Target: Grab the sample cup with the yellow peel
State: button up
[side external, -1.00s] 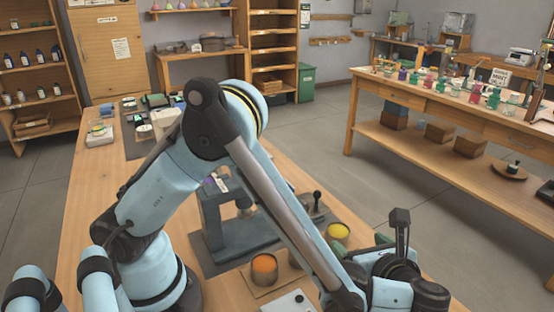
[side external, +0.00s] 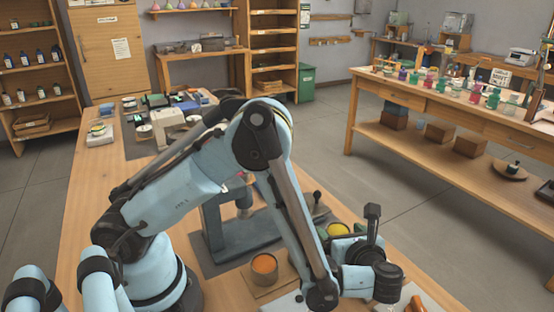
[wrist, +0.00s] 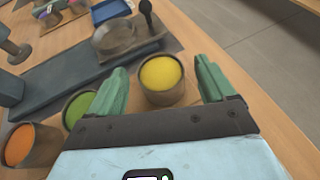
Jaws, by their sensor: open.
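The sample cup with the yellow peel (wrist: 161,76) stands upright on the wooden table, and its yellow top also shows in the side external view (side external: 338,229). In the wrist view it sits between and just beyond the two green fingers of my gripper (wrist: 165,88). The gripper is open and holds nothing; no contact with the cup shows. A cup with green contents (wrist: 78,107) stands left of the left finger, partly hidden by the gripper. A cup with orange contents (wrist: 32,144) stands farther left and shows in the side external view (side external: 264,266). In that view my fingers are mostly hidden.
A grey press-like stand (side external: 235,236) is beside the cups.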

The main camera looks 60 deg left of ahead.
jog(key=shift+x, duration=1.05)
jog(key=c, duration=1.1)
jog(key=shift+r, duration=0.15)
